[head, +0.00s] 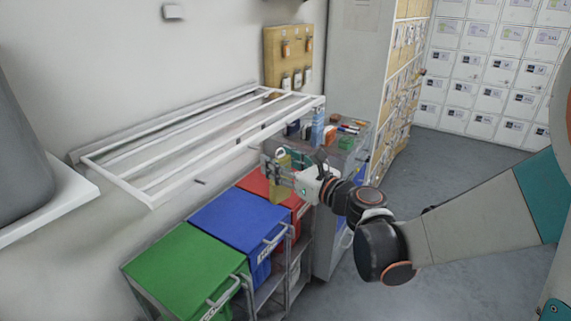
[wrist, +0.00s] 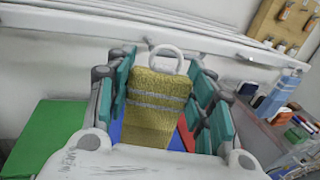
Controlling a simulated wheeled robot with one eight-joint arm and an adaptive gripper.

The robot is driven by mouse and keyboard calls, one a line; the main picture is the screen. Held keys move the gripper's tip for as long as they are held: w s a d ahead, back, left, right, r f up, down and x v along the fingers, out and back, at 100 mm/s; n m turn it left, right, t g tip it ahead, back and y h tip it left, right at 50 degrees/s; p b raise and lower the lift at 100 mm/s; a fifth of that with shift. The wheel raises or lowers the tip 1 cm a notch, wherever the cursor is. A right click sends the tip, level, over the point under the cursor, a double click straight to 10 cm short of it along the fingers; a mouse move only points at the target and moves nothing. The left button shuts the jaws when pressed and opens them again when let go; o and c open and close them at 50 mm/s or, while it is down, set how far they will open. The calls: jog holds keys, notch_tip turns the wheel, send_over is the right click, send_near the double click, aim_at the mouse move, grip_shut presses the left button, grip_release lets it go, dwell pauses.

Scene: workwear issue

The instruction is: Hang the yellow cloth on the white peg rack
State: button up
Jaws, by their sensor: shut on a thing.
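My gripper (head: 272,168) is shut on the yellow cloth (wrist: 155,110). In the wrist view the cloth hangs between the teal-padded fingers, with pale stripes across it and a white ring loop (wrist: 166,54) at its top. In the head view only a small part of the cloth (head: 283,163) shows. The white rack (head: 150,204) is fixed to the left wall, a frame of several long bars.
Green (head: 185,262), blue (head: 238,222) and red (head: 262,186) lidded bins stand below the rack. A cart with small items (head: 345,140) is beyond my gripper. A wooden board with hooks (head: 287,60) is on the wall. The floor (head: 450,170) at right is clear.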

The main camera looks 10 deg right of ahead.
jog(key=w+a, duration=0.4)
jog(key=a, duration=0.1)
jog(key=shift+a+f, duration=0.15)
jog(key=shift+f, duration=0.05)
jog(key=shift+w+a+f+b, duration=0.15)
jog(key=shift+a+b, duration=0.3)
jog(key=c, duration=0.4)
jog(key=shift+w+a+f, duration=0.15)
jog(key=shift+w+f, duration=0.05)
jog(key=shift+w, duration=0.15)
jog(key=shift+c, duration=0.5)
jog(key=o, duration=1.6)
jog(key=shift+a, duration=0.1)
jog(key=shift+s, duration=0.1)
